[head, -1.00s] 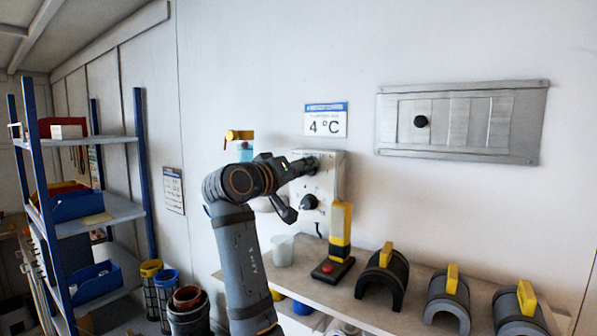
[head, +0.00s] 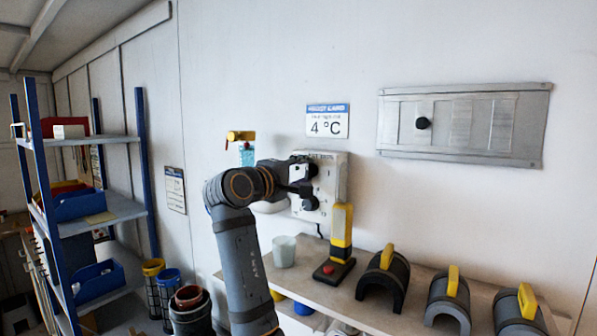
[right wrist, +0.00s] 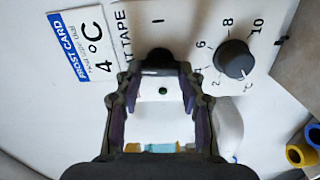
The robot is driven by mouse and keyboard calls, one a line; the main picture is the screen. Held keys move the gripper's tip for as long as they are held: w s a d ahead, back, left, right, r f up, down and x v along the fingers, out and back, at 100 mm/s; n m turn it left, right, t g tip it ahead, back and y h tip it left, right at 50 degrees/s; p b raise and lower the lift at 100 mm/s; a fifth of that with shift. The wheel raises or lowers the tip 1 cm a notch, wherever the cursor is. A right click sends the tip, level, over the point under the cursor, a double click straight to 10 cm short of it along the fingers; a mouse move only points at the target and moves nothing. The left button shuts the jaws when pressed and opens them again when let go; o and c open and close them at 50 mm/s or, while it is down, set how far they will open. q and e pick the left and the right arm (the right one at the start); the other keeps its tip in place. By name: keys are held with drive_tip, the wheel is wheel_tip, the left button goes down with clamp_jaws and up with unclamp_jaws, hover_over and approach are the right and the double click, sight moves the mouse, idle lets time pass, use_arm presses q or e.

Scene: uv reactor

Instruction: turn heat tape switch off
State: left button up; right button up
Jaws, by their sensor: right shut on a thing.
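The white heat tape control box (head: 332,183) is on the wall, with two black knobs. The upper knob, the heat tape switch (right wrist: 157,60), is by an "I" mark and under partly hidden "TAPE" lettering in the right wrist view. My right gripper (right wrist: 158,78) is shut on this switch, a finger on each side. In the head view the right gripper (head: 297,178) reaches the box from the left. The lower knob (head: 311,203) is a dial with a number scale, and it also shows in the right wrist view (right wrist: 234,59). My left gripper is not in view.
A "4 °C" frost card (head: 328,121) is on the wall above the box. A blue rack (head: 92,213) stands at left.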

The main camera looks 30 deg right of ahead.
drive_tip(key=shift+r+n, duration=0.2)
drive_tip(key=shift+n, duration=0.3)
idle(0.3)
drive_tip(key=o, duration=0.9)
drive_tip(key=shift+o, duration=1.3)
drive_tip(key=shift+w+d+f, duration=0.1)
drive_tip(key=shift+f, duration=0.05)
